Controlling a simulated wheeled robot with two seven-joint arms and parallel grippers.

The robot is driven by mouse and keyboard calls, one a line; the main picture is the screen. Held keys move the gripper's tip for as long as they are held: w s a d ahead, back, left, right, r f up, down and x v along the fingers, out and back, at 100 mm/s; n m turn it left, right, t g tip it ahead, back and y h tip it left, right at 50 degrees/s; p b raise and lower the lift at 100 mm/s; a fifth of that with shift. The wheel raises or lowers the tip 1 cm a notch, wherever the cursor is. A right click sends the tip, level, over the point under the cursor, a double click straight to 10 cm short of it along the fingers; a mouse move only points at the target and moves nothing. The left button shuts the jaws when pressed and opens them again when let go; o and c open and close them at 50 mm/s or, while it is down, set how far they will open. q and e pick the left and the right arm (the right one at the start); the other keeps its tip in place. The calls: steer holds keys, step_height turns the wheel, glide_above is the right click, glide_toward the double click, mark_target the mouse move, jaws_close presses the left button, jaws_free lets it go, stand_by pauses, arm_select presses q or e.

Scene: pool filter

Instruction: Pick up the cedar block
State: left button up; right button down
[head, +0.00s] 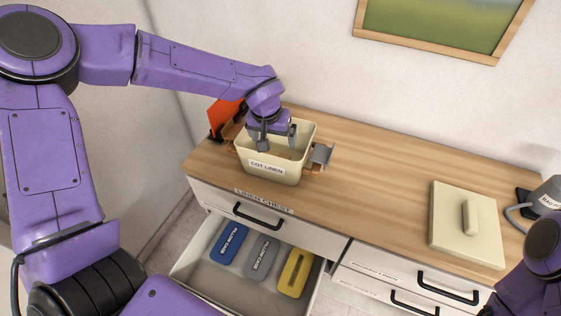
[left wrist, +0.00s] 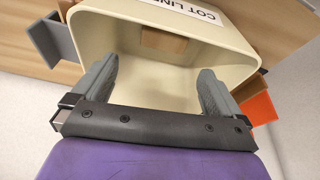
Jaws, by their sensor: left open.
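The cedar block (left wrist: 163,41) shows in the left wrist view as a small brown block inside a cream bin (left wrist: 255,45) labelled COT LINEN, near the labelled wall. In the head view the bin (head: 270,172) stands on the wooden chest top, and I cannot make out the block clearly there. My left gripper (head: 278,140) points down into the bin's mouth. Its two grey fingers (left wrist: 155,82) are apart with nothing between them, and the block lies beyond their tips. My right gripper is out of view; only part of my right arm shows at the lower right.
An orange piece (head: 225,115) and a grey bracket (head: 321,155) flank the bin. A cream lid (head: 450,235) lies at the right. Below, an open drawer (head: 222,283) holds blue, grey and yellow packs. The chest top between bin and lid is clear.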

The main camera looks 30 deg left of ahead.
mark_target(275, 153)
arm_select(q)
steer(key=shift+m, duration=0.4)
steer(key=x, duration=0.3)
steer(key=p+x, duration=0.1)
steer(key=x, duration=0.3)
steer(key=a+x, duration=0.1)
steer(key=x, duration=0.2)
steer(key=shift+w+f, duration=0.4)
steer(key=shift+f, duration=0.25)
steer(key=c, duration=0.8)
